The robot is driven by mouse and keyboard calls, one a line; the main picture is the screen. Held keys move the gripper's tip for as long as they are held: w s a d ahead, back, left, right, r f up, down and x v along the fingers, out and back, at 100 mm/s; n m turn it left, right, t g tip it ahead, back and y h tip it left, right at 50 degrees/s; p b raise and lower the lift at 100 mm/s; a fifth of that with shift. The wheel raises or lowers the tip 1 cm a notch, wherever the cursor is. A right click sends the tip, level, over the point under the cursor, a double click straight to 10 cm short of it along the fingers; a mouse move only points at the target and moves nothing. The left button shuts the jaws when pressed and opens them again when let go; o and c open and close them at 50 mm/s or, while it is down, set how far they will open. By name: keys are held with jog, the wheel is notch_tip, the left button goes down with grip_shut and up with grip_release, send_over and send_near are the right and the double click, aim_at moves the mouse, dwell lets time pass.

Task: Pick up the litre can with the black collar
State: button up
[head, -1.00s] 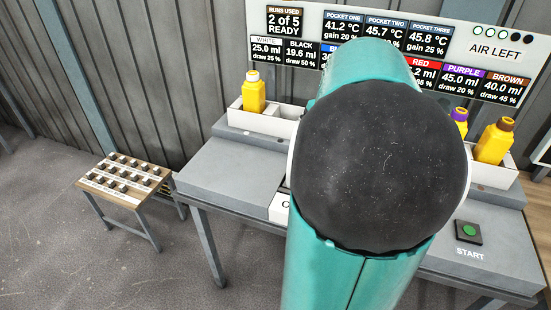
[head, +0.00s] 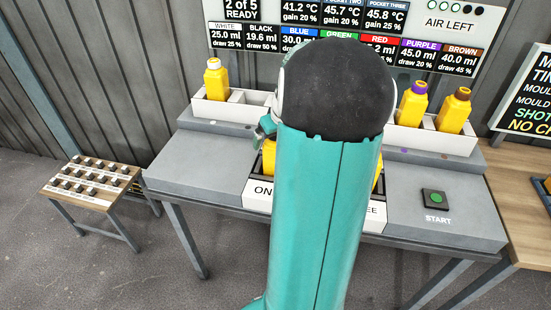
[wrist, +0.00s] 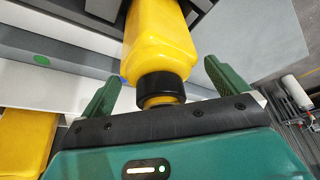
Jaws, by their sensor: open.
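The yellow can with the black collar (wrist: 160,85) is at top centre in the wrist view, its collar end towards me. My gripper (wrist: 162,74) is open, one green finger on each side of the collar, with visible gaps. In the head view my arm hides most of the middle; part of my gripper (head: 266,129) shows left of it. A yellow can (head: 268,157) shows just below the gripper there, but its collar is hidden.
A second yellow can (wrist: 25,140) is at lower left in the wrist view. A white-collared can (head: 215,78) stands in the rear rack; purple-collared (head: 411,105) and brown-collared (head: 455,112) cans stand at right. The START button (head: 434,197) is on the bench's right side.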

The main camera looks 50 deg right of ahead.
jog(key=shift+f, duration=0.1)
jog(key=shift+c, duration=0.5)
jog(key=c, duration=1.2)
